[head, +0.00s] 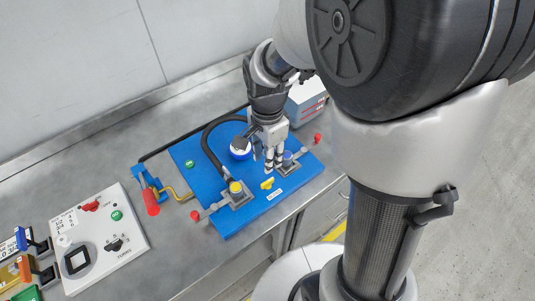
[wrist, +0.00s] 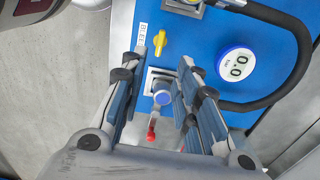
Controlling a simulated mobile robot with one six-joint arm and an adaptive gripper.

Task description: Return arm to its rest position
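My gripper (head: 270,162) hangs over the blue test board (head: 185,150), fingers pointing down. In the wrist view its two fingers (wrist: 164,60) stand apart, with nothing gripped between them. Below and between them is a square metal fitting with a blue-topped valve (wrist: 162,98) and a red-tipped lever (wrist: 151,133). I cannot tell whether the fingers touch it. The yellow bleed knob (wrist: 160,43) sits just beyond the fingertips. My arm reaches down from the upper right in the head view and covers part of the bench.
A round gauge reading 0.0 (wrist: 237,64) and a black hose (head: 208,146) are beside the gripper. A grey box (head: 307,100) stands behind. A red-handled pump (head: 152,202) and a white control box (head: 130,226) are left. Bare bench lies along the wall.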

